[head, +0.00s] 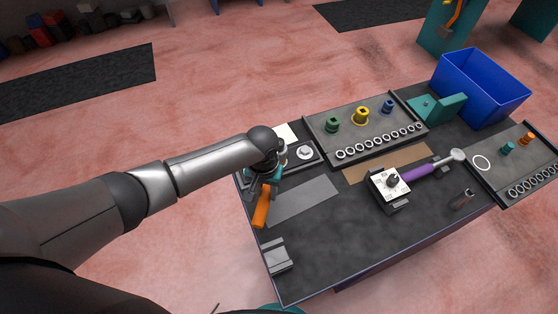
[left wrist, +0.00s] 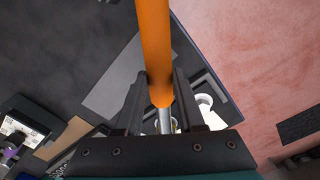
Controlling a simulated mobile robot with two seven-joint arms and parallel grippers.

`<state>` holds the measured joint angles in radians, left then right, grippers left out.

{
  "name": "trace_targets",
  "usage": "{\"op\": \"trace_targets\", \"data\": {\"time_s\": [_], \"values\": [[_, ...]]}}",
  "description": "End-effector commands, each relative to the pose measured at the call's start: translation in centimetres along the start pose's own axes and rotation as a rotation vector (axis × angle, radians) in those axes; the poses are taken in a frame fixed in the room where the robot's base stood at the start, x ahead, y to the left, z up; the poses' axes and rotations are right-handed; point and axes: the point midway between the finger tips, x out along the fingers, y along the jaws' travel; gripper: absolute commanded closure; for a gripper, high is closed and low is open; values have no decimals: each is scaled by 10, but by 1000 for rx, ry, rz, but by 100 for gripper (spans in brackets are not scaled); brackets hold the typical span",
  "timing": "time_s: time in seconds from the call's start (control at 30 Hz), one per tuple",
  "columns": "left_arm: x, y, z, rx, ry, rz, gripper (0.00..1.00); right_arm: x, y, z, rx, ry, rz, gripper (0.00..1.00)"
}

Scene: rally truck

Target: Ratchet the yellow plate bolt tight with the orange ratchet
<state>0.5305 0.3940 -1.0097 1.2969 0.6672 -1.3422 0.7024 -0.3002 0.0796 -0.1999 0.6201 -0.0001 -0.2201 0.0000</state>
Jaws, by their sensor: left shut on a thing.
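The orange ratchet (head: 261,206) is in my left gripper (head: 266,174), with its orange handle pointing toward the near side of the table. In the left wrist view, the orange handle (left wrist: 154,45) runs down between the two fingers, and a silver shaft (left wrist: 166,121) shows below it. My left gripper (left wrist: 160,100) is shut on it. The gripper is over the left end of a dark plate (head: 316,160) with a silver round bolt (head: 304,152). The yellow plate bolt cannot be made out clearly; the gripper and ratchet cover that area. My right gripper is not in view.
A tray (head: 310,122) at the back holds green, yellow and blue pieces and a row of rings. A blue bin (head: 482,88) stands at the far right. A grey block (head: 277,257) sits near the front-left edge.

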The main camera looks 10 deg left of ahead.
Motion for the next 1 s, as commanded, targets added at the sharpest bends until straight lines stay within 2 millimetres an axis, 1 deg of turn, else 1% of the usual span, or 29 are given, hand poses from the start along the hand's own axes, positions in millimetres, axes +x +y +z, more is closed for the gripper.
{"op": "trace_targets", "data": {"time_s": [0.2, 0.3, 0.67, 1.0], "values": [[0, 24, -1, -152, -4, 1, 100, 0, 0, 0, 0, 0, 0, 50], [0, 30, -2, -197, -4, 0, 100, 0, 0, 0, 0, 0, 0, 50], [0, 30, -2, -204, -3, -2, 100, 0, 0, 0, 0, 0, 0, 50], [1, 15, 0, -108, -3, -1, 100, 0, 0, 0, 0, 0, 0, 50]]}}
